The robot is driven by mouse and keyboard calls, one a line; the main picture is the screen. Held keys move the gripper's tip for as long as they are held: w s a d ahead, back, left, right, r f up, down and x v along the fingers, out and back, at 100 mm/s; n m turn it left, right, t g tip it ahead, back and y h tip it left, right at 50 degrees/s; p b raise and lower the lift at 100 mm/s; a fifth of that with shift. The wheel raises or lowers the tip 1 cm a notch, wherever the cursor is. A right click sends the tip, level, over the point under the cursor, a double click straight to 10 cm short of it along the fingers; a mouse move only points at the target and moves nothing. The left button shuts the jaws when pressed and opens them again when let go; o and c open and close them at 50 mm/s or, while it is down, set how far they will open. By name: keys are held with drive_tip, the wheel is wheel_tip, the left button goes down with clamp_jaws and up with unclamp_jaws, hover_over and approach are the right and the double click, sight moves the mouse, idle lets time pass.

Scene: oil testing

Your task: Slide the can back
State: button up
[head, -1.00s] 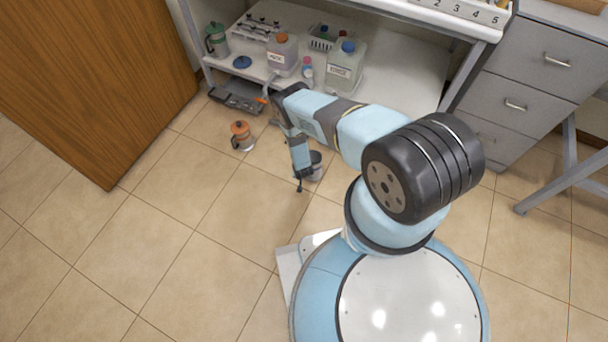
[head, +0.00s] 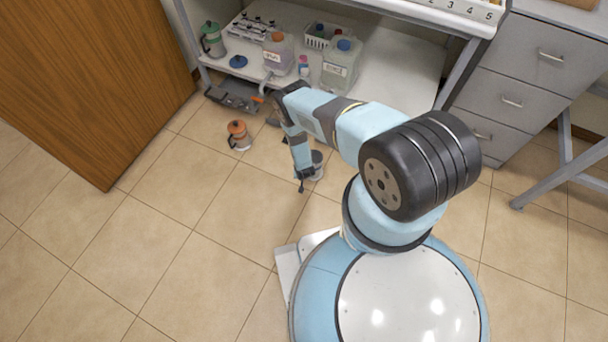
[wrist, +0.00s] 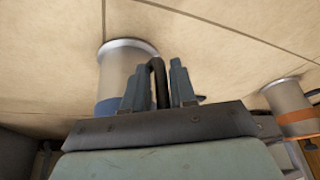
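A grey metal can (head: 317,172) stands on the tiled floor, partly hidden behind my gripper (head: 300,184) in the head view. In the wrist view the can (wrist: 125,68) shows a pale metal body, a blue band and a black handle (wrist: 158,72). The two fingers of my gripper (wrist: 159,88) sit on either side of this handle and look closed on it. Any thin gap at the fingers is too small to make out.
A second can with an orange band (head: 239,135) stands on the floor to the left; it also shows in the wrist view (wrist: 287,98). A wooden door or panel (head: 90,80) is at the left. A shelf (head: 400,75) with bottles and grey drawers (head: 515,105) are behind. The front-left floor is clear.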

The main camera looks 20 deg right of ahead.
drive_tip(key=o, duration=0.4)
drive_tip(key=shift+w, duration=0.1)
drive_tip(key=shift+r, duration=0.1)
drive_tip(key=v, duration=1.3)
drive_tip(key=shift+s+r, duration=0.2)
drive_tip(key=shift+r, duration=0.1)
